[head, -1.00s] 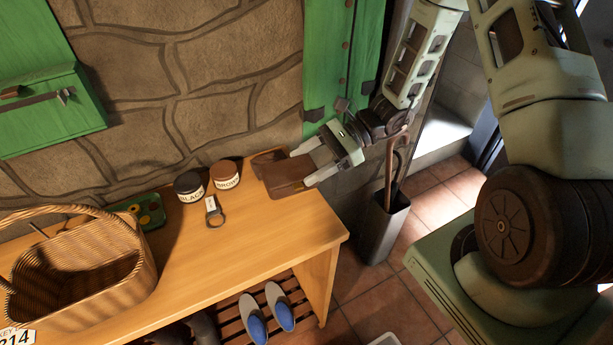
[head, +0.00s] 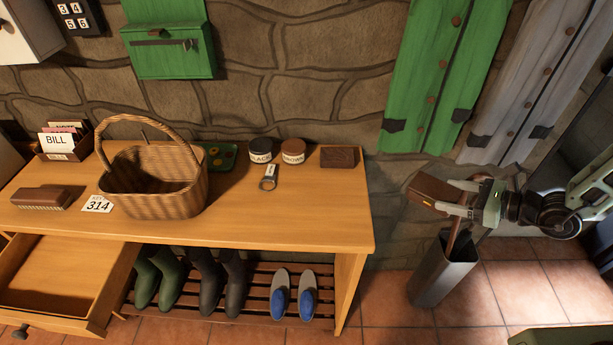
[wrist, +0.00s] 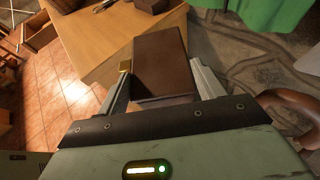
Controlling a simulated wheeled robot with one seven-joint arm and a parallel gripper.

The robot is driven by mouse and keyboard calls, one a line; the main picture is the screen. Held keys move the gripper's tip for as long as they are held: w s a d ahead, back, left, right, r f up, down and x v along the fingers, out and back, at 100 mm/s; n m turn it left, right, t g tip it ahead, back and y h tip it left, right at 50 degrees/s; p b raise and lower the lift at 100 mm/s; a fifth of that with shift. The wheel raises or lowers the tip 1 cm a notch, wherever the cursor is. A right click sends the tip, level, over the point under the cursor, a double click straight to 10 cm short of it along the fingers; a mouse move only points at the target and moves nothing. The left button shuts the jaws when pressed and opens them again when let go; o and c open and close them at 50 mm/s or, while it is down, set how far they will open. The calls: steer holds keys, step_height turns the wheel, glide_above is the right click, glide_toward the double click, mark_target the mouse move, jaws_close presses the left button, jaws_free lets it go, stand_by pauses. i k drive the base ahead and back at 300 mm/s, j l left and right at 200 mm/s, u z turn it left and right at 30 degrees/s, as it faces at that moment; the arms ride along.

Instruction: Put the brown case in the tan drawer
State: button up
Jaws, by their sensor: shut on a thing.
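The brown case (head: 432,190) is held in my gripper (head: 452,196), off the right end of the table and near the umbrella stand. In the wrist view the case (wrist: 160,62) sits between the two fingers of my gripper (wrist: 163,84), its broad face showing. The tan drawer (head: 52,278) is pulled open at the lower left of the head view, under the table's left part. Its visible floor is bare. An open drawer also shows in the wrist view (wrist: 38,36) at the upper left.
The wooden table (head: 290,215) carries a wicker basket (head: 155,190), a brush (head: 42,198), two jars, keys and a dark brown box (head: 338,157). The umbrella stand (head: 440,270) is below my gripper. Boots and slippers stand on the rack below.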

mark_target(61, 282)
steer(key=k+u, duration=0.25)
steer(key=u, duration=0.15)
steer(key=k+j+u, duration=0.1)
steer(key=u, duration=0.25)
steer(key=i+j+u, duration=0.1)
steer(key=j, duration=0.25)
steer(key=i+j+u, duration=0.15)
steer(key=j, duration=0.25)
steer(key=j+u, duration=0.1)
steer(key=j, duration=0.25)
steer(key=i+j+u, duration=0.1)
steer(key=i+j, duration=0.15)
steer(key=j, duration=0.15)
steer(key=i+j, duration=0.15)
steer(key=j, duration=0.2)
